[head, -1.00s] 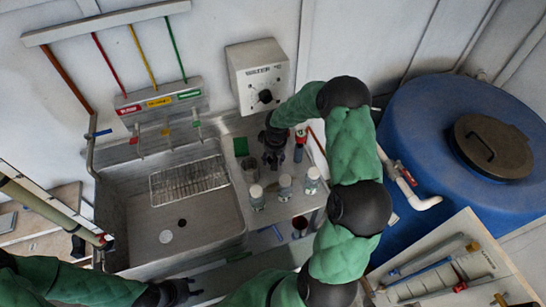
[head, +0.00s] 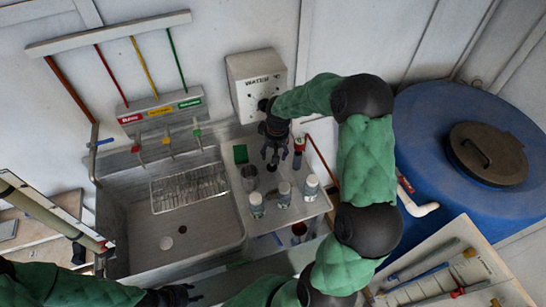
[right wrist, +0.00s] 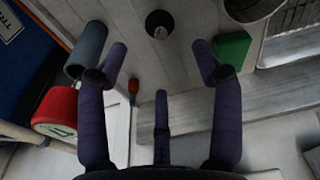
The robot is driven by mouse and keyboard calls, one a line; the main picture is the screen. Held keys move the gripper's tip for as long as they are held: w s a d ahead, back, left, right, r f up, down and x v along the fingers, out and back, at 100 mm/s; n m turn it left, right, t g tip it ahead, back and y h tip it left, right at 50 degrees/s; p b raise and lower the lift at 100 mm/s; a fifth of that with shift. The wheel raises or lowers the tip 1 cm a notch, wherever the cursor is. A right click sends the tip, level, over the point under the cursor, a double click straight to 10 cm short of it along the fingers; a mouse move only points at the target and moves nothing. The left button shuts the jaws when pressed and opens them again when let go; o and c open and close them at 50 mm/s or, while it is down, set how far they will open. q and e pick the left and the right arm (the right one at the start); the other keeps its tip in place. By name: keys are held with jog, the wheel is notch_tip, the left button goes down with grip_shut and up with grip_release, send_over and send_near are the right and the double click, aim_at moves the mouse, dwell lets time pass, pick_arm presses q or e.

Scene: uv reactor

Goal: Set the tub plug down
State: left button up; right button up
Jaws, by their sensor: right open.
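A small black round thing with a pale top, which looks like the tub plug (right wrist: 160,24), rests on the pale counter in the right wrist view. My right gripper (right wrist: 160,60) is open and empty; its fingers are apart from the plug, which lies beyond their tips. In the head view my right gripper (head: 274,160) points down over the counter beside the sink and mostly hides the plug. My left gripper (head: 182,295) is at the bottom edge, in front of the sink; its jaws are too small and dark to read.
The sink (head: 200,262) with a wire rack (head: 190,188) is at left; a pale disc (head: 166,243) lies in it. A blue tank (head: 430,120) stands right.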

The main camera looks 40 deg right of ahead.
jog(key=shift+s+r, duration=0.15)
jog(key=shift+r, duration=1.1)
